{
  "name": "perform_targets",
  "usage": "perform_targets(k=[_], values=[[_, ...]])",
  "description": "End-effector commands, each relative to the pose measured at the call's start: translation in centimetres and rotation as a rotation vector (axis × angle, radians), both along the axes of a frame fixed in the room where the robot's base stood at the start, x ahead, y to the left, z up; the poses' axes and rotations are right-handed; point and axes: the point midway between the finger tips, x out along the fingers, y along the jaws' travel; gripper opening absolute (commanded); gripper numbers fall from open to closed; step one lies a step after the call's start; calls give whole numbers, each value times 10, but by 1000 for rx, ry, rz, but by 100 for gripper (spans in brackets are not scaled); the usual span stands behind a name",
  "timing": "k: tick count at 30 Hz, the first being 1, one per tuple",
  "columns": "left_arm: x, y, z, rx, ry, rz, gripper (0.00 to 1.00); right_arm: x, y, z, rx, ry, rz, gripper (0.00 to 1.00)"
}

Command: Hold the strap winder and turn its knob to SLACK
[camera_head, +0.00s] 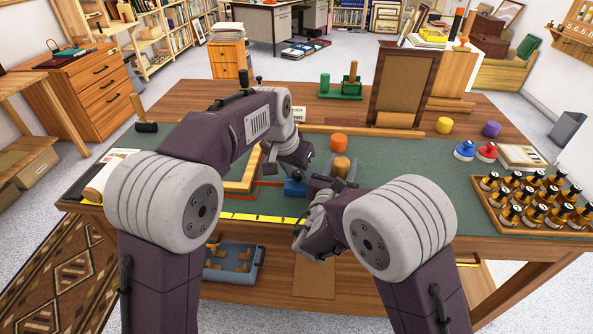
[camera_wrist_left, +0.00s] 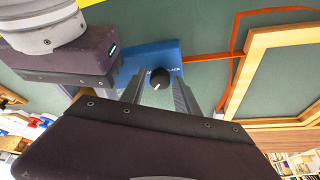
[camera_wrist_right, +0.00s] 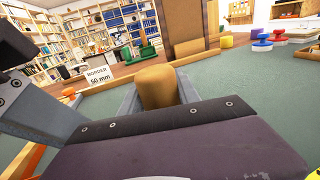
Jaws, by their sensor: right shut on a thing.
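The strap winder is a blue block (camera_head: 295,187) on the green mat, at the middle of the table. In the left wrist view its blue top (camera_wrist_left: 140,52) carries a round black knob (camera_wrist_left: 160,76). The word SLACK is printed right of the knob; the knob's white mark is on its lower side, away from that word. My left gripper (camera_wrist_left: 163,95) is open, with its fingers on both sides of the knob. My right gripper (camera_wrist_right: 158,100) is shut on a rounded wooden handle (camera_wrist_right: 157,84), also in the head view (camera_head: 341,165). The handle's join to the block is hidden.
An orange strap (camera_wrist_left: 210,56) runs from the block around a wooden frame (camera_wrist_left: 262,75). A tray of bottles (camera_head: 480,205) is at the right. My two forearms are close together.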

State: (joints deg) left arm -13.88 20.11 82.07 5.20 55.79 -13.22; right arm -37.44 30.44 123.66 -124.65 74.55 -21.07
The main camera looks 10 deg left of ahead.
Motion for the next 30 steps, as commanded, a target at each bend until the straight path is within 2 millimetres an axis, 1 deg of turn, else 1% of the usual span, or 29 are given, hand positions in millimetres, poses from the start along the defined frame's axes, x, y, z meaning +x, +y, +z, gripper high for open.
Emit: perform_targets(k=[1,2,3,4,11,17,23,30], values=[[0,0,0,0,0,0,20,0,0,1,0,-2,0,0],[0,0,0,0,0,0,12,0,0,1,0,-2,0,0],[0,0,0,0,0,0,1,0,0,1,0,-2,0,0],[0,0,0,0,0,0,0,0,0,1,0,-2,0,0],[0,0,1,0,0,14,0,0,0,1,0,-2,0,0],[-1,-1,0,1,2,89,0,0,0,1,0,-2,-1,0],[-1,-2,0,2,3,243,0,0,0,1,0,-2,-1,0],[-1,-4,0,1,2,469,0,0,0,1,0,-2,-1,0]])
